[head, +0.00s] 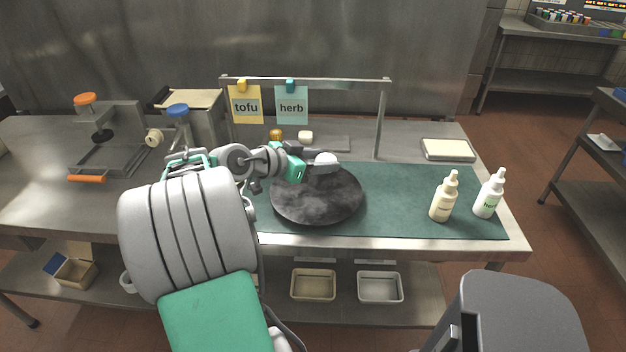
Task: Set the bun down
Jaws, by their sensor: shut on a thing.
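My gripper (312,160) is over the back part of a round dark griddle plate (317,203), reaching in from the left. It is shut on a pale, rounded bun (326,156). The near grey finger hides the bun's lower part. I cannot tell from this view how far the bun is above the plate.
A small pale piece (306,137) and a brown piece (276,134) lie behind, under the tofu note (246,104) and herb note (291,105) on a metal frame. Two bottles (443,197) (488,194) stand right on the green mat (400,190), with bare mat between.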

